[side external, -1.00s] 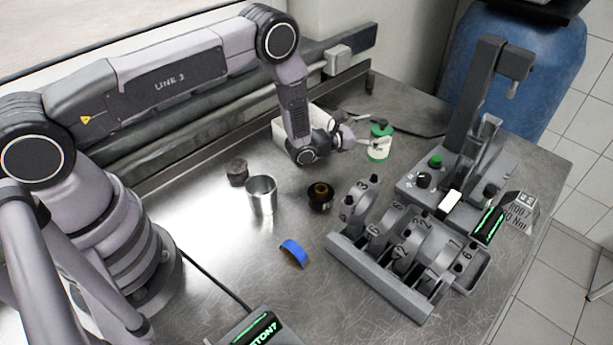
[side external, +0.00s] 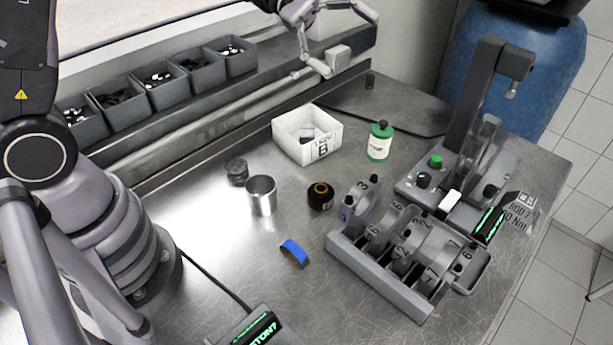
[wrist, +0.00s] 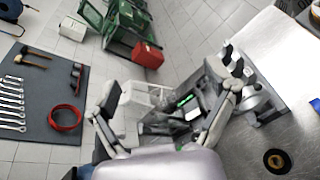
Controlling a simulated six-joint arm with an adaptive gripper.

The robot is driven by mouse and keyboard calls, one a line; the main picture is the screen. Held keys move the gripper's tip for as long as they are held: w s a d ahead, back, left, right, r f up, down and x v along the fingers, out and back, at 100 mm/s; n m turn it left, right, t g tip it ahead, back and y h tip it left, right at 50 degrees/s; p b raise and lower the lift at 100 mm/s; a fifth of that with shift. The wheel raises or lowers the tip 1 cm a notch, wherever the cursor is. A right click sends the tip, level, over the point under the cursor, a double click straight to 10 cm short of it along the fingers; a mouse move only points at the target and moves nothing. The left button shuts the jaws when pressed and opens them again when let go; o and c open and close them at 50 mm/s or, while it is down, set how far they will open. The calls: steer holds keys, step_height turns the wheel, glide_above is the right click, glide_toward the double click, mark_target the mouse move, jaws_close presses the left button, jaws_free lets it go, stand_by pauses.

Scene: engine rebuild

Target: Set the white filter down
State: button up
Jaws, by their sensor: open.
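I see no plainly white filter. A green canister with a white label (side external: 379,143) stands upright on the steel bench, right of the white bin, in the side view. A black filter with a yellow-brown centre (side external: 320,197) stands nearer the middle; it also shows in the wrist view (wrist: 277,161). My gripper (side external: 350,45) is at the top of the side view, high above the back of the bench and clear of the canister. Its fingers are spread wide and empty, as the wrist view (wrist: 165,80) also shows.
The white bin (side external: 280,139) holds a small grey item. A metal cylinder (side external: 262,196), a dark piece (side external: 237,171) and a blue curved shell (side external: 294,253) lie nearby. The crankshaft fixture (side external: 380,285) and the press (side external: 480,95) fill the right. Parts bins (side external: 110,122) line the back.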

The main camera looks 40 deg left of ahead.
steer(key=s+a+r+m+t+y, duration=0.3)
steer(key=s+a+m+y, duration=0.8)
steer(key=s+a, duration=0.8)
steer(key=s+t+y, duration=0.1)
steer(key=y, duration=0.2)
steer(key=shift+s+a+r+t+y, duration=0.15)
steer(key=shift+s+a+t+y, duration=0.15)
steer(key=shift+s+a, duration=0.1)
